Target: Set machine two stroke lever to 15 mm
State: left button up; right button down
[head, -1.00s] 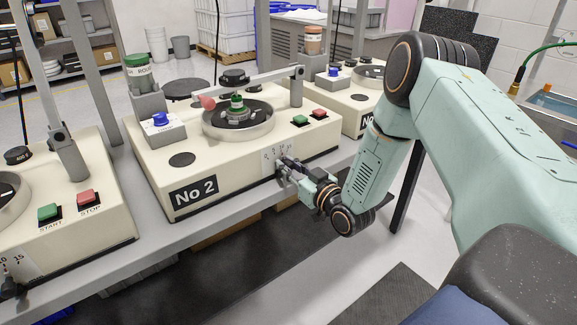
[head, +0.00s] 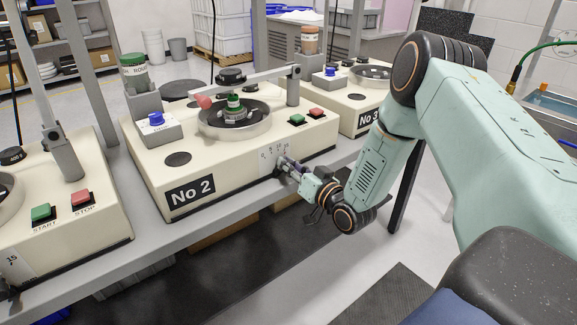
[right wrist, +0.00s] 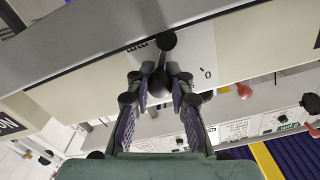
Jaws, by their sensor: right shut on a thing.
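Machine two (head: 215,165) is the cream box with the black "No 2" label (head: 190,191). Its white stroke scale plate (head: 266,158) is on the front face near the right end; its small numbers are hard to read. My right gripper (head: 284,163) is at the right side of this plate. In the right wrist view the gripper (right wrist: 164,80) is shut on the stroke lever (right wrist: 167,41), whose dark rod and round end show between and beyond the fingers. The plate shows there too (right wrist: 200,55), with a "0" to the right. The exact lever reading is hidden. My left gripper is not in view.
Green and red buttons (head: 307,116) sit on top of machine two, near a round dish (head: 234,122). Machine three (head: 352,105) stands behind to the right, another machine (head: 75,230) at left. The grey bench edge (head: 215,217) runs below.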

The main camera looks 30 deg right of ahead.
jog(key=c, duration=1.2)
grip_release()
jog(key=shift+s, duration=0.1)
jog(key=s, duration=0.7)
jog(key=s+d, duration=0.1)
jog(key=s, duration=0.3)
jog(key=shift+s, duration=0.35)
jog(key=shift+a+f, duration=0.1)
